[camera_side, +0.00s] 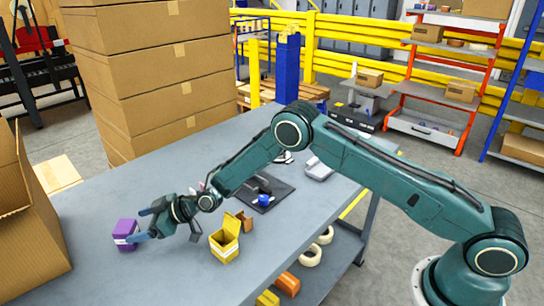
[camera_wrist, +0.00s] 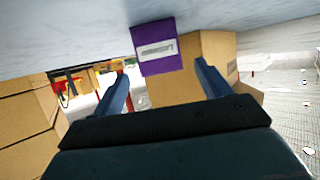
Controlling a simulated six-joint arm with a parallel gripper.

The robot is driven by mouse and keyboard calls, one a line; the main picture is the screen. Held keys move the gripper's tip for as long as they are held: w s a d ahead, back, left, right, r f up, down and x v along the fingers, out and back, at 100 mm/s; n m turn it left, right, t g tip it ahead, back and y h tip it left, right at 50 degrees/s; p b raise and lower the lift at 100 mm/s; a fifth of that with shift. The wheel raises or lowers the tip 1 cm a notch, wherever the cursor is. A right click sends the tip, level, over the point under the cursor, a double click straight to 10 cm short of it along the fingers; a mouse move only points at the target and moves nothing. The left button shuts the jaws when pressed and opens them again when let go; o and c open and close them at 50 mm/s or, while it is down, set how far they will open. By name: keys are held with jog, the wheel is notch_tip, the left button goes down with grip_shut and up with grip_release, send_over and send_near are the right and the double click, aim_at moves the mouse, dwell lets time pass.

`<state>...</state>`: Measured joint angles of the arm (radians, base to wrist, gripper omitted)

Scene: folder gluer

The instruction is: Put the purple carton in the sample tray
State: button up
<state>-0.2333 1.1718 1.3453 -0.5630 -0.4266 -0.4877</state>
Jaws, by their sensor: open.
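The purple carton (camera_side: 125,235) stands on the grey table at the left, with a pale label on its side. It also shows between my fingers in the wrist view (camera_wrist: 157,48), beyond the fingertips. My gripper (camera_side: 143,226) is open and empty, low over the table just right of the carton, its fingers pointing at it. In the wrist view the open fingers (camera_wrist: 162,75) are spread wider than the carton. A dark flat mat or tray (camera_side: 283,190) lies farther back with a small blue item on it; I cannot tell whether it is the sample tray.
A yellow open carton (camera_side: 225,243) and a small brown carton (camera_side: 245,221) stand right of my gripper. A large cardboard box (camera_side: 35,235) is close at the left edge. A grey shallow object (camera_side: 320,170) lies at the back right. The table between is mostly clear.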

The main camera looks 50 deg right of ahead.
aim_at(132, 226)
jog(key=shift+w+a, duration=0.1)
jog(key=shift+x, duration=2.5)
jog(key=c, duration=1.1)
jog(key=shift+r, duration=0.2)
notch_tip(132, 226, up, 20)
jog(key=shift+f, duration=0.15)
